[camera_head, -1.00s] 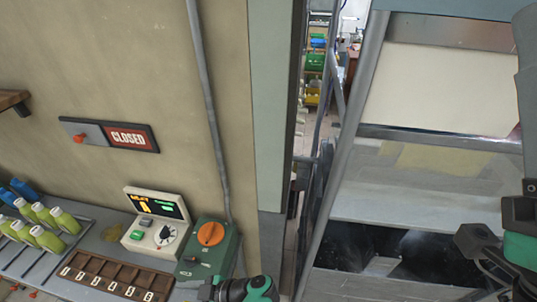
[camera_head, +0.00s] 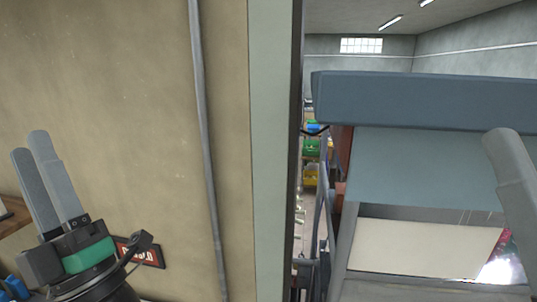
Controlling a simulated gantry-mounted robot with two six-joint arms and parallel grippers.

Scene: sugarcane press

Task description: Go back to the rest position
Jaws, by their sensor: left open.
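My left gripper (camera_head: 31,145) shows at the lower left in the head view, pointing up, with two grey fingers, a green band and a dark body with a cable. Its fingers are slightly apart and nothing is seen between them. It is in front of the beige wall and partly covers the red sign (camera_head: 150,252), of which only the last letters show. My right gripper is not in view; a grey link, which I take to be my right arm, shows at the right edge.
A grey pipe (camera_head: 206,150) runs down the beige wall. A large machine with a blue-grey beam (camera_head: 420,101) and a pale panel (camera_head: 425,247) fills the right. A narrow gap between them shows shelves with green (camera_head: 311,147) and yellow bins. A wooden shelf (camera_head: 12,216) is at far left.

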